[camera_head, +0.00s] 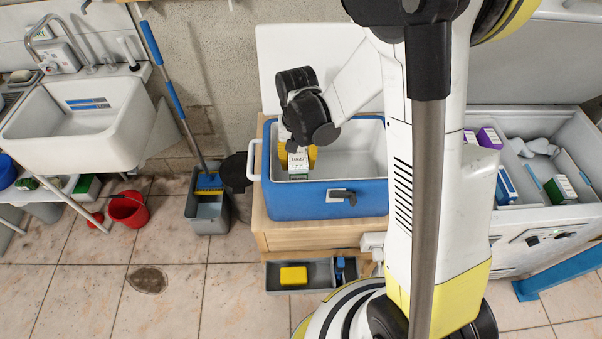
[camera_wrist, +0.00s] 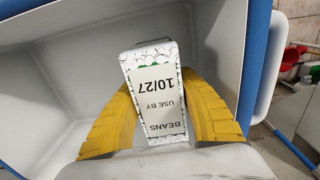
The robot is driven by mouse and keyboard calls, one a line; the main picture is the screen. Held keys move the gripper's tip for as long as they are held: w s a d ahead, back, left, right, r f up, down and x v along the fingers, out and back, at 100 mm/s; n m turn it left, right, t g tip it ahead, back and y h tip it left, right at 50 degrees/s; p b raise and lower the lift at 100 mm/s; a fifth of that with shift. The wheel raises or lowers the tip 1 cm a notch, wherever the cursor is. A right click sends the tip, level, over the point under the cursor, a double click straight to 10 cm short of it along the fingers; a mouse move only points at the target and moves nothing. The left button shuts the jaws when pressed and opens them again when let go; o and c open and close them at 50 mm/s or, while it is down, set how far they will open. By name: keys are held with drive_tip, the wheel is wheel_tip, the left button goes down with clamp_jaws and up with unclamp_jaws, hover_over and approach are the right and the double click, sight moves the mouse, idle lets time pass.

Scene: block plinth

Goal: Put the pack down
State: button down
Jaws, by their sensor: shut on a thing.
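The pack (camera_wrist: 162,98) is a white carton labelled "BEANS USE BY 10/27", with a green-and-white pattern round its edge. My gripper (camera_wrist: 160,140) has its two yellow fingers closed on the pack's sides. In the head view, the pack (camera_head: 298,162) is inside the left part of the blue cool box (camera_head: 320,203), and my gripper (camera_head: 298,150) reaches down into the box above it. The pack looks roughly upright. I cannot tell whether its base touches the box floor. The white interior around it looks empty.
The cool box stands on a wooden block (camera_head: 305,238), its white lid (camera_head: 310,62) raised behind. A grey chest (camera_head: 555,220) on the right holds several cartons. A shallow tray with a yellow block (camera_head: 293,276) sits low in front. A sink (camera_head: 85,115) and mop bucket (camera_head: 207,212) are left.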

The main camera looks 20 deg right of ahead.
drive_tip(key=shift+f+b, duration=0.6)
drive_tip(key=shift+f, duration=1.3)
drive_tip(key=shift+f, duration=0.25)
drive_tip(key=c, duration=0.9)
unclamp_jaws()
drive_tip(key=shift+o, duration=0.2)
drive_tip(key=shift+r, duration=0.1)
